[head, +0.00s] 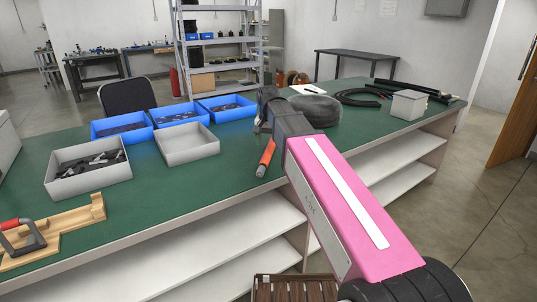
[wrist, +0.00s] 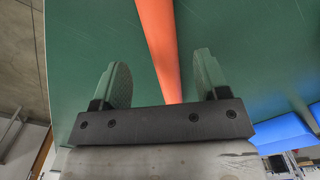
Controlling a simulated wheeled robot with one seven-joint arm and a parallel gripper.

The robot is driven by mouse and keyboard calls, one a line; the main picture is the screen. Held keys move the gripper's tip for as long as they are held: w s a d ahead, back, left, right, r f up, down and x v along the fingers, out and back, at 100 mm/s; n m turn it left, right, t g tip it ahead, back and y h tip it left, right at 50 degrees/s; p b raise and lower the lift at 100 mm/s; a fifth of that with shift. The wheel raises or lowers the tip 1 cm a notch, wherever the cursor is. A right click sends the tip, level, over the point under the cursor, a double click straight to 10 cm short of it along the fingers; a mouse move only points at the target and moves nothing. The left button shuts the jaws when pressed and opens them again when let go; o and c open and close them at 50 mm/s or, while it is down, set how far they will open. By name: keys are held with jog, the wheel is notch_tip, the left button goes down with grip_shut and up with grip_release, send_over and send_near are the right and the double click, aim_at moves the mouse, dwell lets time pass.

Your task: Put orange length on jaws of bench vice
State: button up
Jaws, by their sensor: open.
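The orange length (head: 266,158) is a short rod lying on the green bench top near its front edge. In the wrist view the orange length (wrist: 158,35) runs between the two green-grey fingers and passes out of sight behind the palm. My gripper (wrist: 163,62) is open, with a gap on both sides of the length. In the head view my gripper (head: 262,122) is a dark shape at the end of my pink arm, just beyond the length and partly hidden. I cannot make out a bench vice with certainty in either view.
Blue bins (head: 180,117) and grey trays (head: 88,169) stand on the left of the green bench (head: 200,195). A wooden fixture with a red-handled clamp (head: 30,238) is at the front left. A dark coil (head: 316,109), black hose (head: 360,97) and grey box (head: 408,104) lie right.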

aim_at(268, 151)
jog(key=shift+a+f, duration=0.1)
jog(key=shift+f, duration=2.45)
jog(key=shift+c, duration=0.3)
grip_shut()
jog(key=shift+r, duration=0.1)
